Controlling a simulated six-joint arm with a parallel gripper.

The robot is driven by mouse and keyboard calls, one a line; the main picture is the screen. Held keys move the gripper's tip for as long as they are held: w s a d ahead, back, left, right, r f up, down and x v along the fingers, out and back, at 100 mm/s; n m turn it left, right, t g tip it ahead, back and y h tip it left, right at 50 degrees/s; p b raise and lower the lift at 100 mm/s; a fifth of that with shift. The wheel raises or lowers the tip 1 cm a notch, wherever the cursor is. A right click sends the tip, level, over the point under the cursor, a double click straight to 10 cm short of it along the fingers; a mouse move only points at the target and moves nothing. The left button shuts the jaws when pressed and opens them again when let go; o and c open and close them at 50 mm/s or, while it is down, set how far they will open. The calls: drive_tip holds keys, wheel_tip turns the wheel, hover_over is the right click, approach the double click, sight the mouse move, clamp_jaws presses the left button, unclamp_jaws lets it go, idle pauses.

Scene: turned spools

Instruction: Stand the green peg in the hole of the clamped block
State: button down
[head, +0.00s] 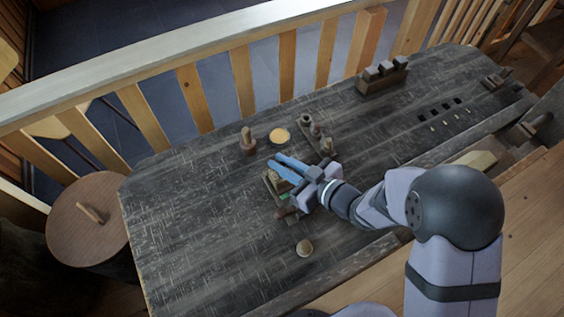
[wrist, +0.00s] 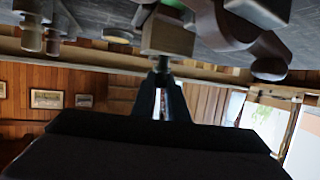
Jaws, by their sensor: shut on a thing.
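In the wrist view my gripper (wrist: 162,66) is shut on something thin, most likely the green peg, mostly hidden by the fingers. A green patch shows by the clamp; I cannot tell what it belongs to. The hole is hidden.
A wooden piece with an upright pin (head: 248,143), a yellow dish (head: 279,135) and a rack of spools (head: 317,134) stand behind the clamp. A round knob-like piece (head: 304,247) lies in front. The table's left part is clear.

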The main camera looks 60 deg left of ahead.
sight(282, 164)
idle(0.4)
drive_tip(key=c, duration=1.7)
unclamp_jaws()
drive_tip(key=shift+o, duration=0.2)
drive_tip(key=shift+r, duration=0.1)
drive_tip(key=shift+r+p, duration=3.45)
drive_tip(key=shift+r, duration=0.75)
